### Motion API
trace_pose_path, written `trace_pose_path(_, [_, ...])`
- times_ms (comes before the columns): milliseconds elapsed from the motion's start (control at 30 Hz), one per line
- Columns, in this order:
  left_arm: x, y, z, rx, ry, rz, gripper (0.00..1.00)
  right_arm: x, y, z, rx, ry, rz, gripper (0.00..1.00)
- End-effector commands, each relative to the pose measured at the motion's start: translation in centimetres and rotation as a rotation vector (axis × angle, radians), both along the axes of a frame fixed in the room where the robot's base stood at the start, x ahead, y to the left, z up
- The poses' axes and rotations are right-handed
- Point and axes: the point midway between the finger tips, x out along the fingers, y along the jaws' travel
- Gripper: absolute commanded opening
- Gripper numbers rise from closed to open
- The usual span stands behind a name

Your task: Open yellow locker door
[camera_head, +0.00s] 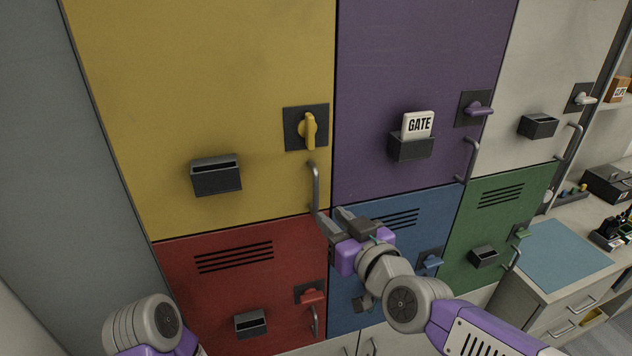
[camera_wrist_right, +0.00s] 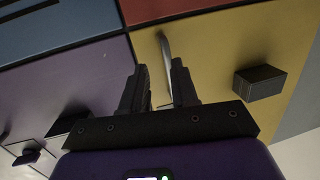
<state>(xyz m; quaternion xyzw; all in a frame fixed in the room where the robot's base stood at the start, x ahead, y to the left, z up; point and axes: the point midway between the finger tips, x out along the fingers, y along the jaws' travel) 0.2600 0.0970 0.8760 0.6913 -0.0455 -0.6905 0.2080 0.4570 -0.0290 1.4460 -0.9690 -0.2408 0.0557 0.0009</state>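The yellow locker door (camera_head: 210,90) fills the upper left of the head view and looks shut. Its yellow turn latch (camera_head: 308,131) stands upright on a dark plate. Below it is a grey vertical bar handle (camera_head: 315,188) near the door's lower right corner. My right gripper (camera_head: 330,214) is at the handle's lower end, fingers apart. In the right wrist view, the handle (camera_wrist_right: 167,60) shows in line with the gap between the fingers (camera_wrist_right: 160,82), nearer the right one; contact cannot be told. My left gripper is out of view; only my left arm shows.
A dark card holder (camera_head: 217,178) sticks out from the yellow door. Red (camera_head: 235,285), purple (camera_head: 420,60), blue, green and white locker doors adjoin it, with handles and latches protruding. A counter with a blue mat (camera_head: 560,255) is at right.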

Motion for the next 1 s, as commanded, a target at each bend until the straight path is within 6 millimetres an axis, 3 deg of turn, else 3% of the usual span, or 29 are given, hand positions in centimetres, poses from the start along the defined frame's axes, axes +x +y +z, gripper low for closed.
trace_pose_path(33, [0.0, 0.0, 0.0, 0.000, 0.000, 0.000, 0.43, -0.8, 0.0, 2.0, 0.011, -0.042, 0.008, 0.29])
trace_pose_path(100, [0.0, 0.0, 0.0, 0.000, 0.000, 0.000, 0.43, -1.7, -0.1, 3.8, 0.019, -0.080, 0.015, 0.29])
trace_pose_path(200, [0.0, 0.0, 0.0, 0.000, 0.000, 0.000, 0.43, -2.1, -0.1, 5.1, 0.025, -0.107, 0.020, 0.29])
trace_pose_path(700, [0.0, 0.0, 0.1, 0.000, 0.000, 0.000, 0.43, 3.3, 2.9, 5.2, 0.025, -0.109, 0.020, 0.29])
trace_pose_path(1000, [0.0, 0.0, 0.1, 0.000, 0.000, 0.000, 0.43, 4.3, 3.5, 5.3, 0.027, -0.111, 0.020, 0.29])
